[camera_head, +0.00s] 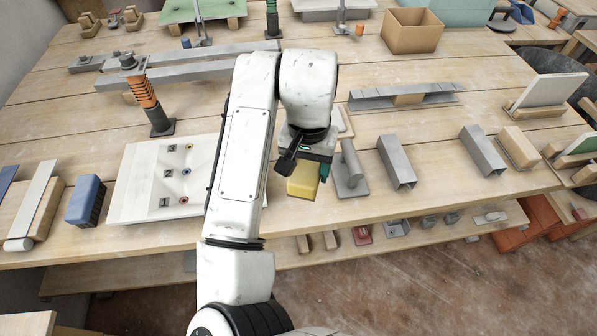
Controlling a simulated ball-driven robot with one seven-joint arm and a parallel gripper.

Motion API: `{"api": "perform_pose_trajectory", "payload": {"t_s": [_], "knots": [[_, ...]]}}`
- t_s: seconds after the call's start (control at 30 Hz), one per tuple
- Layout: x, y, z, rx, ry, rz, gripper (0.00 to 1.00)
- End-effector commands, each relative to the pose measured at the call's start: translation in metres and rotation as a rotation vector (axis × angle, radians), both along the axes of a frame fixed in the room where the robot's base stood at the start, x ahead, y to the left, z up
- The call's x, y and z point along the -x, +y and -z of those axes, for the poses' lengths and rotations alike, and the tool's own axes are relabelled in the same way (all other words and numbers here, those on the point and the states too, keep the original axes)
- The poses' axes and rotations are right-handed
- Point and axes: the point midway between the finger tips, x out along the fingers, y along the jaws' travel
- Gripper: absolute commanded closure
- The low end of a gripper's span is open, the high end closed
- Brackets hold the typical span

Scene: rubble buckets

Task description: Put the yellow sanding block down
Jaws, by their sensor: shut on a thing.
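The yellow sanding block (303,181) is under my gripper (302,165), near the front edge of the wooden workbench (420,230). My gripper points down and is shut on the block. The fingers are small and partly hidden by the wrist. I cannot tell whether the block's underside touches the bench top or hangs a little above it.
A grey metal piece with an upright cylinder (350,172) stands just right of the block. A white panel (150,190) lies to the left, behind my arm. A cardboard box (411,32) stands at the back.

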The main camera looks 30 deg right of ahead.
Motion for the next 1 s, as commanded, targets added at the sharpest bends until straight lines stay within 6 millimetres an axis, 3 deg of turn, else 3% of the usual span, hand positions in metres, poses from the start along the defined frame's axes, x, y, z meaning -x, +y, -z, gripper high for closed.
{"api": "perform_pose_trajectory", "payload": {"t_s": [0.3,0.47,0.73,1.0], "knots": [[-0.04,-0.006,0.047,-0.001,0.0,0.0,0.7],[-0.047,-0.007,0.055,-0.001,0.0,-0.001,0.7],[-0.049,-0.007,0.086,-0.001,0.0,-0.001,0.7],[-0.049,-0.008,0.089,-0.001,-0.001,-0.001,0.7]]}}
